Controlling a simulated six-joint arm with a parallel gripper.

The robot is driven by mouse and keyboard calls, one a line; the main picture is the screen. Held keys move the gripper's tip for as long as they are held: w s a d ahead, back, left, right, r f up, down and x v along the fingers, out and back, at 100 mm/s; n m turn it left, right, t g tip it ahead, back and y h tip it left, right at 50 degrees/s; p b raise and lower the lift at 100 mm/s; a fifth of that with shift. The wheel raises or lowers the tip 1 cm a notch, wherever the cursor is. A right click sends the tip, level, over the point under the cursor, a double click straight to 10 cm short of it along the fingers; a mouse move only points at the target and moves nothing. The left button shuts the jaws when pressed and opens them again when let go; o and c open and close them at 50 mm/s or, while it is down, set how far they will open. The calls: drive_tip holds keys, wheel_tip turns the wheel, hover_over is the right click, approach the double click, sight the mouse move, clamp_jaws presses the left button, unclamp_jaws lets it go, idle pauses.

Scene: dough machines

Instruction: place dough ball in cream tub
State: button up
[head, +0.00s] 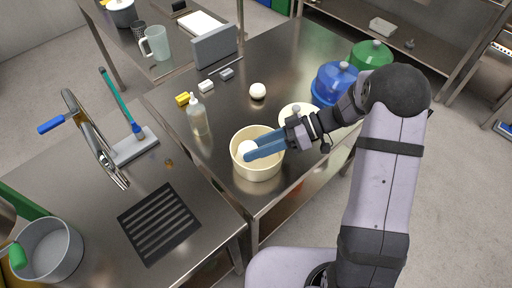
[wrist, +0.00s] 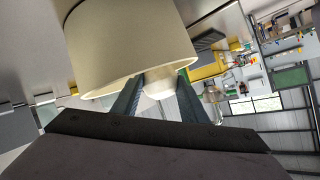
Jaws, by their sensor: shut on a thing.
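The cream tub (head: 258,172) stands upright near the front corner of the steel table, and its outer wall fills the top of the wrist view (wrist: 125,45). My gripper (head: 249,151) reaches over the tub's right rim with its blue fingers shut on a white dough ball (head: 246,146). In the wrist view the ball (wrist: 160,86) sits between the fingertips at the tub's rim, partly hidden by the wall. I cannot tell how deep it is or whether it touches the tub. A second white ball (head: 257,91) lies on the table behind.
A pale round dish (head: 299,113) stands right of the tub, partly behind my gripper. A blue domed container (head: 333,84) and a green one (head: 371,55) are farther right. A clear bottle (head: 198,117) stands left of the tub. The table's back middle is clear.

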drive_tip(key=shift+f, duration=0.25)
drive_tip(key=o, duration=1.2)
drive_tip(key=shift+r, duration=0.15)
drive_tip(key=shift+r+p, duration=0.75)
drive_tip(key=shift+p, duration=0.2)
drive_tip(key=b+v, duration=0.4)
drive_tip(key=v, duration=0.7)
drive_tip(key=shift+d+b, duration=0.35)
drive_tip(key=shift+d, duration=0.15)
drive_tip(key=shift+w, duration=0.1)
